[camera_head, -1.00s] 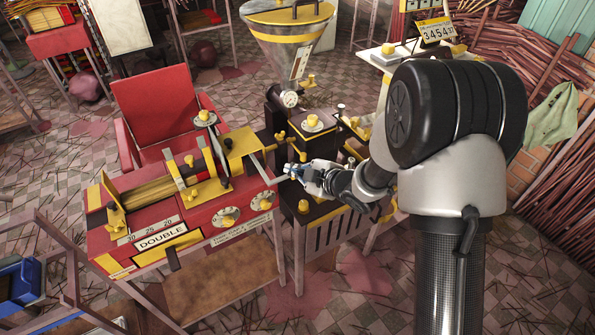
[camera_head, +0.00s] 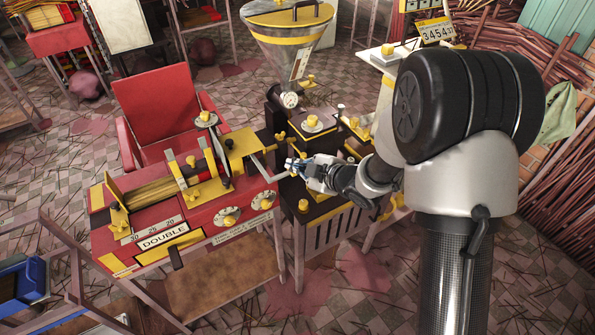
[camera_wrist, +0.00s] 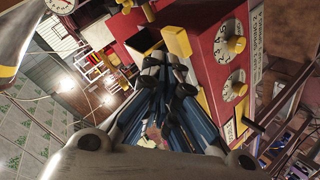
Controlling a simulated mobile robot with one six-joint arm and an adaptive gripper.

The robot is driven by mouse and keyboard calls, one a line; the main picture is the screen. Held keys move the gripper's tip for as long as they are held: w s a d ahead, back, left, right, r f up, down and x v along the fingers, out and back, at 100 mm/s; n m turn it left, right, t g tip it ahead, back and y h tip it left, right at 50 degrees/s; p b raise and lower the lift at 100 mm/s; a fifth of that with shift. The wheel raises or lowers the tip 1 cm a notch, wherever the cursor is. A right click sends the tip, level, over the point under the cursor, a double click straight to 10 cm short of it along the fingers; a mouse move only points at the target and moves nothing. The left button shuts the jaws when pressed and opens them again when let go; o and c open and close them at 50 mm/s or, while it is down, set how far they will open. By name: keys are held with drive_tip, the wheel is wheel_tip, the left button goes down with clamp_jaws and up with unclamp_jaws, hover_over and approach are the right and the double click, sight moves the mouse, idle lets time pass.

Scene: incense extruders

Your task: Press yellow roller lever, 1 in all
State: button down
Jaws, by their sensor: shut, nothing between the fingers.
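I cannot single out the yellow roller lever with certainty. The red machine (camera_head: 185,225), marked DOUBLE, has a yellow block (camera_head: 240,146) at its right end, and a yellow block (camera_wrist: 177,40) also shows in the wrist view. A pale bar (camera_head: 266,167) runs from that end toward my gripper. My gripper (camera_head: 290,164) is at the gap between the red machine and the dark extruder. In the wrist view its blue-grey fingers (camera_wrist: 166,68) are together and empty, close to the yellow block. Whether they touch it or the bar cannot be told.
The dark extruder (camera_head: 325,215) stands right of the red machine, with a gauge (camera_head: 290,100), yellow knobs and a large hopper (camera_head: 290,45) above. Two dials (camera_head: 228,217) are on the red front. A red chair (camera_head: 160,105) stands behind. Free floor lies in front.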

drive_tip(key=r+p, duration=0.2)
drive_tip(key=r, duration=0.1)
drive_tip(key=s+r+p, duration=0.1)
drive_tip(key=r, duration=0.1)
drive_tip(key=shift+d, duration=0.4)
drive_tip(key=shift+f, duration=0.1)
idle(0.4)
drive_tip(key=d+r+m+t+h, duration=0.1)
drive_tip(key=d+r+m+h, duration=0.3)
drive_tip(key=d+r, duration=0.4)
drive_tip(key=s+d+r+m+h, duration=0.5)
drive_tip(key=s+d+r+m, duration=0.1)
drive_tip(key=s+d, duration=0.3)
drive_tip(key=s+r+m+g, duration=0.1)
drive_tip(key=s+m+g, duration=0.4)
drive_tip(key=s, duration=1.8)
drive_tip(key=m, duration=0.3)
drive_tip(key=shift+s+r+y, duration=0.15)
drive_tip(key=shift+s+y, duration=0.15)
drive_tip(key=shift+s, duration=0.1)
